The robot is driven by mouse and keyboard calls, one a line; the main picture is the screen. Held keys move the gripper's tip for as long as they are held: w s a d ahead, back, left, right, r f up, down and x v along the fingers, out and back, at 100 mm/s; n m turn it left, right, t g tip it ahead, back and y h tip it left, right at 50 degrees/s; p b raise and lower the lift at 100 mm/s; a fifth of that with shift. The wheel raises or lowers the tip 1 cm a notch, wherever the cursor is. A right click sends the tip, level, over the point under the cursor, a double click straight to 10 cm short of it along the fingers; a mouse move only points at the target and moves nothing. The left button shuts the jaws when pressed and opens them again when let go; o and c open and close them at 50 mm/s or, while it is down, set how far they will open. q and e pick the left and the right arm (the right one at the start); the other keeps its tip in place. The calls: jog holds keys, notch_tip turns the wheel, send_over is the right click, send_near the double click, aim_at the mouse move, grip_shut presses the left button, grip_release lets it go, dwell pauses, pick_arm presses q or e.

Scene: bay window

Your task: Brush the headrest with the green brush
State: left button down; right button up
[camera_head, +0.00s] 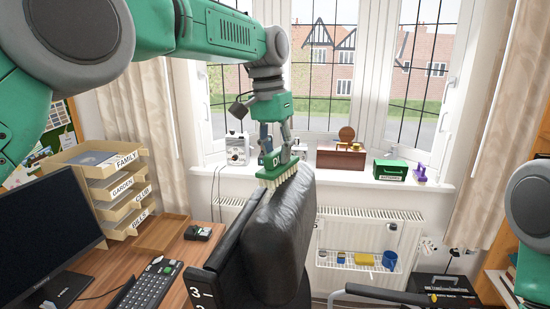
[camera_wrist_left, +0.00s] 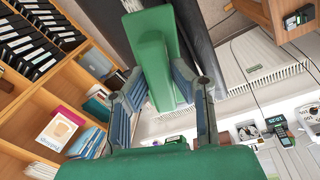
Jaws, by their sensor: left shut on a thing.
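The green brush (camera_head: 274,170) with pale bristles is held by my left gripper (camera_head: 277,150), whose fingers are shut on it. The brush is at the top left of the black padded headrest (camera_head: 283,235), bristles facing down. The bristles look touching or very close to its upper edge; contact cannot be told for certain. In the left wrist view, the brush (camera_wrist_left: 156,62) stands between the two fingers (camera_wrist_left: 160,95), with the dark headrest (camera_wrist_left: 197,40) just behind it. My right gripper is not in view.
A desk with a monitor (camera_head: 45,235), keyboard (camera_head: 146,285) and labelled trays (camera_head: 115,190) stands left. The windowsill behind holds a brown box (camera_head: 341,159), a green box (camera_head: 391,170) and a purple item (camera_head: 420,174). A radiator (camera_head: 375,235) with a small shelf is behind right.

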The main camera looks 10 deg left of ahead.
aim_at(271, 175)
pick_arm(q)
jog(key=shift+w+d, duration=0.1)
jog(key=shift+w, duration=0.2)
jog(key=s+b, duration=0.2)
jog(key=shift+s+f+b, duration=0.2)
jog(key=shift+f+b, duration=0.05)
jog(key=shift+b, duration=0.1)
jog(key=shift+s+a+b, duration=0.2)
jog(key=shift+s+b, duration=0.3)
jog(key=shift+s, duration=0.4)
jog(key=shift+s+a+b, duration=0.15)
jog(key=shift+s+b, duration=0.45)
jog(key=shift+s, duration=0.3)
jog(key=shift+s+a, duration=0.1)
jog(key=shift+s, duration=0.75)
jog(key=shift+s+a+b, duration=0.1)
jog(key=shift+s+b, duration=0.5)
jog(key=shift+s, duration=0.35)
jog(key=shift+s+a+r, duration=0.1)
jog(key=shift+s+r, duration=0.1)
jog(key=shift+s, duration=0.65)
jog(key=shift+s+a+b, duration=0.15)
jog(key=shift+s+b, duration=0.2)
jog(key=shift+s, duration=0.5)
jog(key=shift+s+a+r, duration=0.1)
jog(key=shift+s+r, duration=0.1)
jog(key=shift+s, duration=0.7)
jog(key=shift+w, duration=0.1)
